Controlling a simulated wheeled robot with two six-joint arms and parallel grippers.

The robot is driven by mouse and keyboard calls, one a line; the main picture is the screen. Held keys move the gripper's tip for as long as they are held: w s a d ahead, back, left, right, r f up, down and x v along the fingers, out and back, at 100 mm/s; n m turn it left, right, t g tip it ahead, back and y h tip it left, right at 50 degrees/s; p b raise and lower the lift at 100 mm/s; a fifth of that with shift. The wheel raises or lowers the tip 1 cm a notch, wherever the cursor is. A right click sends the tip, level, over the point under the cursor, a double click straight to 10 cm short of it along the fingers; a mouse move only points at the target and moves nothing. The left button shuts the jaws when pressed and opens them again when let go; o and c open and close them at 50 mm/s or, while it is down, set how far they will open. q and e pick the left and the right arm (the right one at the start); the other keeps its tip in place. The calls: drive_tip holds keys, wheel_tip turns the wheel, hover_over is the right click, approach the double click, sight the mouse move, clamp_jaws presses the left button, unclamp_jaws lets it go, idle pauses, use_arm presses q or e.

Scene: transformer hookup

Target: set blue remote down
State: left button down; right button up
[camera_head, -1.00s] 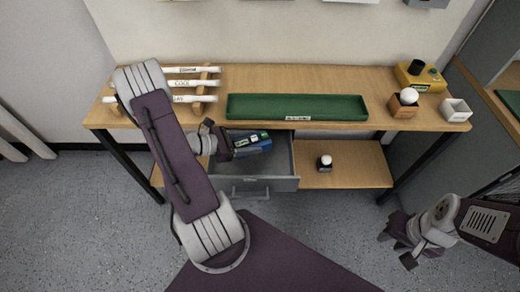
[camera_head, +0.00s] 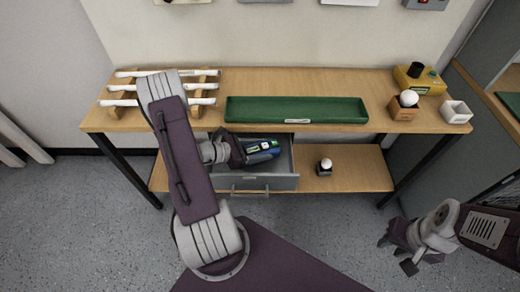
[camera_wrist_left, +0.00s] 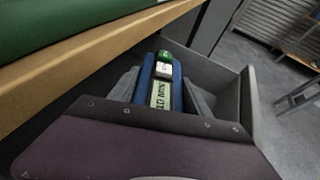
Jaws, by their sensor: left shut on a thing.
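The blue remote (camera_head: 274,153) has a blue body with a green and white top. My left gripper (camera_head: 257,151) is shut on it, over the open grey drawer (camera_head: 265,184) under the table. In the left wrist view the blue remote (camera_wrist_left: 177,95) lies between the two grey fingers of my left gripper (camera_wrist_left: 160,92), with a lettered label facing up. The drawer's wall (camera_wrist_left: 250,102) surrounds it on the right; I cannot tell whether it touches the drawer floor. My right gripper (camera_head: 394,254) is empty and open, low at the right.
A long green tray (camera_head: 296,121) lies on the wooden table (camera_head: 300,78) above the drawer. White rods (camera_head: 122,102) rest on wooden racks at the left. A yellow box (camera_head: 432,86) and white cup (camera_head: 455,112) stand at the right. A small dark block with a white ball (camera_head: 325,172) sits on the lower shelf.

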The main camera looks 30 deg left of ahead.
use_arm(q)
drive_tip(key=shift+f+b, duration=0.45)
drive_tip(key=shift+f, duration=0.15)
drive_tip(key=shift+c, duration=2.4)
unclamp_jaws()
drive_tip(key=shift+r, duration=0.1)
drive_tip(key=shift+r+p, duration=0.4)
drive_tip(key=shift+p, duration=0.05)
drive_tip(key=p+v, duration=0.2)
drive_tip(key=v, duration=1)
drive_tip(key=shift+r, duration=0.2)
